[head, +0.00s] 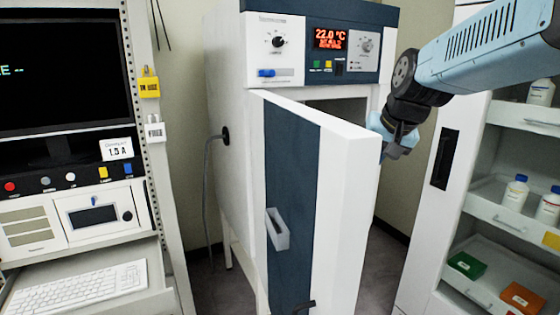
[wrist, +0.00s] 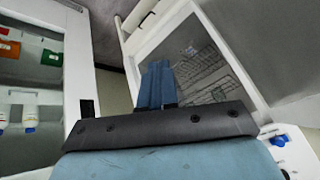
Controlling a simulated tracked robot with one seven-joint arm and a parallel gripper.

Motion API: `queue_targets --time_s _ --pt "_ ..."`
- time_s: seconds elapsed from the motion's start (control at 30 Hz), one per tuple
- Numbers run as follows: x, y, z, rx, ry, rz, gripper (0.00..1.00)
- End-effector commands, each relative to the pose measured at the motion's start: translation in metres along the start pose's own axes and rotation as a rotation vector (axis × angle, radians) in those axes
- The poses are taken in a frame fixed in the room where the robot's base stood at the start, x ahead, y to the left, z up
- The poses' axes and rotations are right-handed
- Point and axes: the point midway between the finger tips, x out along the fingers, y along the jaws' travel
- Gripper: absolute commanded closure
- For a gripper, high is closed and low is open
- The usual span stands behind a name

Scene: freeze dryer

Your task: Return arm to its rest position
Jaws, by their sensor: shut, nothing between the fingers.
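The freeze dryer (head: 225,120) is a white cabinet with a dark blue control panel; its red display reads 22.0 °C. Its white and blue door (head: 345,210) stands wide open toward me. My arm reaches in from the upper right of the head view. My gripper (head: 392,152) is just right of the door's upper edge, with its fingers partly hidden behind that edge; I cannot tell whether they touch it. In the wrist view my gripper (wrist: 158,70) shows blue fingers closed together and empty, in front of the open chamber (wrist: 205,75) with wire racks.
A white shelf unit (head: 445,205) with bottles and green and orange boxes stands close on the right. An instrument rack (head: 145,120) with a monitor and keyboard (head: 80,288) stands on the left. A grey cable (head: 207,190) hangs at the dryer's side.

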Motion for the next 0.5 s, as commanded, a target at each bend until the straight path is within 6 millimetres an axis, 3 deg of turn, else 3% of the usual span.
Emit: queue_targets --time_s 0.3,0.5 --pt "-0.036 0.036 0.094 -0.133 -0.009 0.087 1.0" --pt "-0.044 0.053 0.136 -0.189 -0.019 0.129 1.0"
